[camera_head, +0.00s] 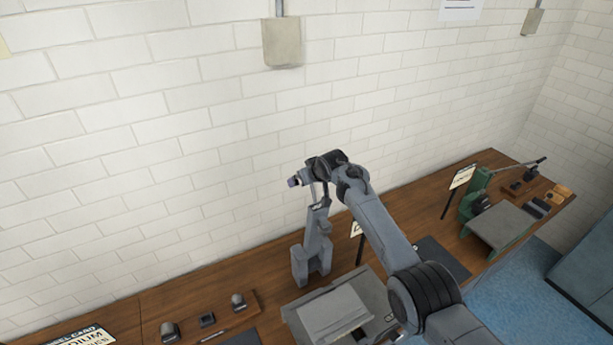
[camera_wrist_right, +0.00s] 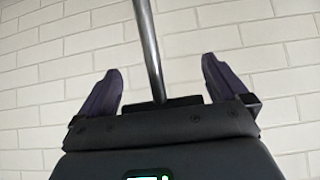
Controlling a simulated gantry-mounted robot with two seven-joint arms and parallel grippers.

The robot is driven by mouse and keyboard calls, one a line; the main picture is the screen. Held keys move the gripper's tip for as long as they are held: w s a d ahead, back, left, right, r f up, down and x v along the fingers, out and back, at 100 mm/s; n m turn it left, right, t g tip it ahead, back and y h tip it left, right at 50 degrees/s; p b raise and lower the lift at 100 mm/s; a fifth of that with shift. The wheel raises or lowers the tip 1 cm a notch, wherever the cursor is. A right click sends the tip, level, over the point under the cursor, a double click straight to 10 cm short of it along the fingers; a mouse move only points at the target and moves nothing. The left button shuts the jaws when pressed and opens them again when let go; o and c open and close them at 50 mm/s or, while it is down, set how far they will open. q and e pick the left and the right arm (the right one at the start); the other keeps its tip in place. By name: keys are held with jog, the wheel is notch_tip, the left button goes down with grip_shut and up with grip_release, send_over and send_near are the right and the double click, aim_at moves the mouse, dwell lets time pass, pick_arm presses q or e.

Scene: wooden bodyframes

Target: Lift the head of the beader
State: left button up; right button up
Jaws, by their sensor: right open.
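The beader (camera_head: 316,245) is a grey upright machine standing at the back of the wooden bench, near the wall. My right arm comes in from the lower right and reaches over its top, partly covering its head. My right gripper (camera_head: 294,182) is at the height of the beader's top, just left of it. In the right wrist view its two dark purple fingers (camera_wrist_right: 160,92) are spread wide. A metal rod (camera_wrist_right: 150,45) stands between them, touching neither finger. I cannot tell for certain that this rod belongs to the beader. My left gripper is not in view.
A grey flat-topped machine (camera_head: 334,312) stands in front of the beader. A green machine (camera_head: 476,203) with a grey plate is at the right. A small tray (camera_head: 245,297) with parts lies at the left. The white brick wall (camera_head: 180,150) is close behind.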

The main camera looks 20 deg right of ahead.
jog(key=shift+r+v, duration=0.2)
jog(key=shift+v, duration=1.05)
jog(key=b+v, duration=0.1)
jog(key=v, duration=0.7)
